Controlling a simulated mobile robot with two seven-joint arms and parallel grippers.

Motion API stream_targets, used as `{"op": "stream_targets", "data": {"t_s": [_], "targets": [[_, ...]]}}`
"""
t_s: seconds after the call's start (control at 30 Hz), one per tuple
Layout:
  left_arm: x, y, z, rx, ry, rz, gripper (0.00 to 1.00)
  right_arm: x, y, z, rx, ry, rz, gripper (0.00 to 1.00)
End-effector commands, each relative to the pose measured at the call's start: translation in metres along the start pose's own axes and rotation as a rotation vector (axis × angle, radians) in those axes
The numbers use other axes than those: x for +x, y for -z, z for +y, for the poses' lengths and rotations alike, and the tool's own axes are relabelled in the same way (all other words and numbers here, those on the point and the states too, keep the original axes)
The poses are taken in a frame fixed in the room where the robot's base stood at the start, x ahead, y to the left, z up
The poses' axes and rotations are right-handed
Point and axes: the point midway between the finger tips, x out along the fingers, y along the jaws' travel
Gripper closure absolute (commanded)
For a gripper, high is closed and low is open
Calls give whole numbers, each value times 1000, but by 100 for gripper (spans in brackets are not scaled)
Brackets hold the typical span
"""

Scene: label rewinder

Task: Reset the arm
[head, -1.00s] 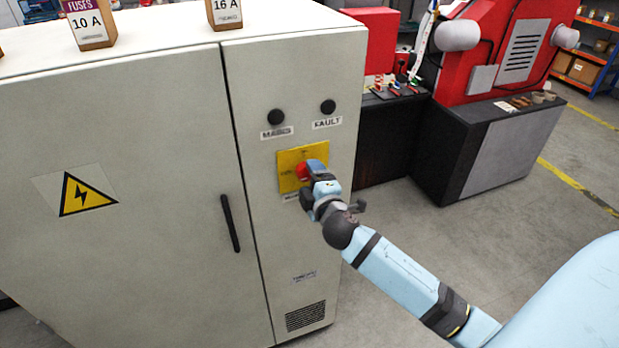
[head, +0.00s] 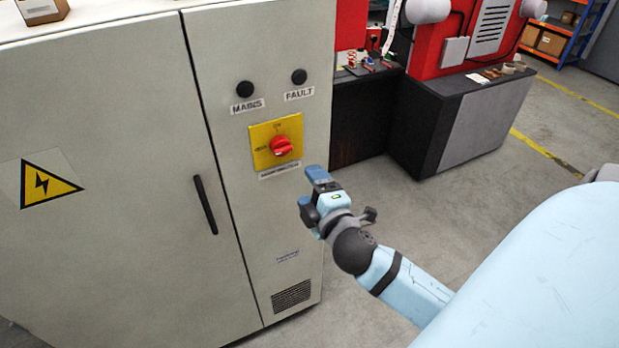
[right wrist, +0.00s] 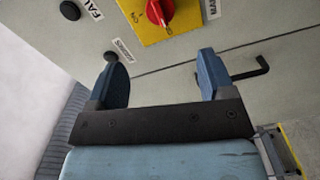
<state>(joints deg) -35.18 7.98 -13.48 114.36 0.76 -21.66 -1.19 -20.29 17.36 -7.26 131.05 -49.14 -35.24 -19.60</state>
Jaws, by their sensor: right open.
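My right gripper (head: 312,187) is open and empty, in front of the grey cabinet (head: 110,110), below and to the right of the red rotary switch (head: 281,146). The switch sits on a yellow plate (head: 262,156) on the cabinet's narrow right panel. In the right wrist view, the two blue fingertips (right wrist: 162,78) stand wide apart with nothing between them. The red switch (right wrist: 160,12) and its yellow plate (right wrist: 185,22) show beyond them at the top. The gripper is apart from the switch. My left gripper is not in view.
Dark MAINS (head: 245,89) and FAULT (head: 299,77) lamps sit above the switch. A black door handle (head: 205,205) stands out from the cabinet door. A red and black machine (head: 460,110) stands at the back right. The floor between is clear.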

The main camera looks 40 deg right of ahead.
Motion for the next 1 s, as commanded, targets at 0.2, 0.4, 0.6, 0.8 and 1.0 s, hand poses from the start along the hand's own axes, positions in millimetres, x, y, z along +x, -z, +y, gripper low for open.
{"op": "stream_targets", "data": {"t_s": [0.2,0.4,0.6,0.8,1.0], "targets": [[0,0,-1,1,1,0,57,0,0,0,0,0,0,25],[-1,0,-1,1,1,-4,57,-5,2,-22,67,68,12,25],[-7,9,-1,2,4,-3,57,-49,18,-128,461,394,28,25],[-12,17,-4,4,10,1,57,-120,40,-218,920,681,-59,25],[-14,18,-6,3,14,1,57,-157,51,-251,1147,788,-136,25]]}}
